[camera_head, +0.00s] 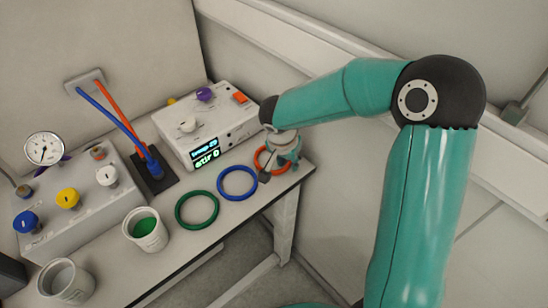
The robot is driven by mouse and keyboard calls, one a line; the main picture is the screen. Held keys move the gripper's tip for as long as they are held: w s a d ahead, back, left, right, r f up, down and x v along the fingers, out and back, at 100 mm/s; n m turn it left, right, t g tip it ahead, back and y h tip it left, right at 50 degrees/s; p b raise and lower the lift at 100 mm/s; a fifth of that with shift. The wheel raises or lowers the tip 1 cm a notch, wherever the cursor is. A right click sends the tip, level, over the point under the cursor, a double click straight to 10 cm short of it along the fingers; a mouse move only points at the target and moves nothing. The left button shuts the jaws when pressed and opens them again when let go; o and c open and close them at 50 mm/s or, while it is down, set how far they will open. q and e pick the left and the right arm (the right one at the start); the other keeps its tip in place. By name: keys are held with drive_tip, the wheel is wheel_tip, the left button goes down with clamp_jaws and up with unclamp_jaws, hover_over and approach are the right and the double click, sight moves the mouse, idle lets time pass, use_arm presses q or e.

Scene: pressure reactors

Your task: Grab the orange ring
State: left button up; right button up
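The orange ring (262,158) lies flat on the bench near its right end. Part of it is hidden behind my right gripper. My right gripper (272,172) points down right at the ring, with a dark fingertip over or beside the ring's front edge. I cannot tell whether it touches the ring or whether the fingers are open or shut. My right arm comes in from the right, in teal and black. My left gripper is not in view.
A blue ring (222,182) and a green ring (178,211) lie left of the orange one. Behind them stands a white stirrer box (205,122) with knobs and a display. Two cups, one with green contents (145,227), stand at left. The bench's front edge is close.

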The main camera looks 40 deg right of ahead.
clamp_jaws()
drive_tip(key=shift+r, duration=0.1)
